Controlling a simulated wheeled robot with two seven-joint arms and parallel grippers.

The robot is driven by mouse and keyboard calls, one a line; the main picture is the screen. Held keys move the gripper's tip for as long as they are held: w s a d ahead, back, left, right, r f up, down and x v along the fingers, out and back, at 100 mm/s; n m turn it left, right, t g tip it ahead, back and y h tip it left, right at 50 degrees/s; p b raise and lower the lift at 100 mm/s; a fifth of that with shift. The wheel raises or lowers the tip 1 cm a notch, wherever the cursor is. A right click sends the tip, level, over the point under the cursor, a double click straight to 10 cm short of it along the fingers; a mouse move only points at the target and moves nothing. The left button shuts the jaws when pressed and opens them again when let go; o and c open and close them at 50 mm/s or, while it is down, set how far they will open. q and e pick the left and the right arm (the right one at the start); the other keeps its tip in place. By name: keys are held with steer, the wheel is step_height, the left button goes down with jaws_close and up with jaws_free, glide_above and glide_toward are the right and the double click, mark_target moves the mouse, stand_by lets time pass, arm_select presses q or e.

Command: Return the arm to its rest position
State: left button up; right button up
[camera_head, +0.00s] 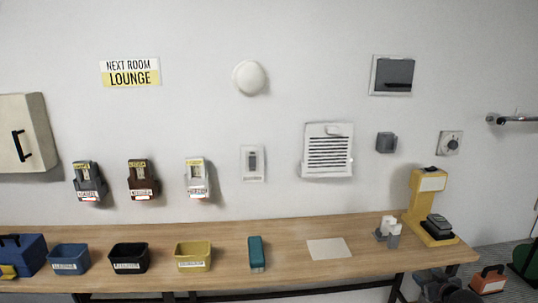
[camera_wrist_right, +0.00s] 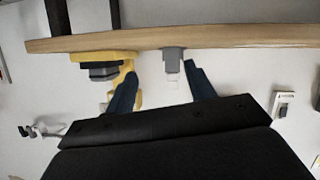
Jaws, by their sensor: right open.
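My right gripper (camera_wrist_right: 160,67) is open in the right wrist view, with its two dark fingers apart and nothing held between them. That view is upside down. A grey block-like thing (camera_wrist_right: 172,54) on the bench shows beyond the gap between the fingers, and a yellow stand (camera_wrist_right: 105,57) shows behind the left finger. In the head view a dark grey shape (camera_head: 437,286) sits low at the right, by the bench's right end; I cannot tell whether it is my right gripper. My left gripper is in neither view.
A long wooden bench (camera_head: 360,262) runs along the wall. On it stand blue (camera_head: 69,258), black (camera_head: 128,257) and yellow (camera_head: 193,256) bins, a teal block (camera_head: 256,253), a pale sheet (camera_head: 328,249) and the yellow stand (camera_head: 416,190). An orange box (camera_head: 488,281) sits on the floor.

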steer(key=s+a+f+g, duration=0.4)
steer(key=s+a, duration=0.8)
steer(key=s, duration=0.3)
steer(key=s+a+f+g+y, duration=0.1)
steer(key=s+a+f+g, duration=0.3)
steer(key=s+a, duration=0.9)
steer(key=s+a+f+g, duration=0.4)
steer(key=s+a+f, duration=0.2)
steer(key=s+a, duration=0.7)
steer(key=s, duration=0.5)
steer(key=shift+y, duration=0.3)
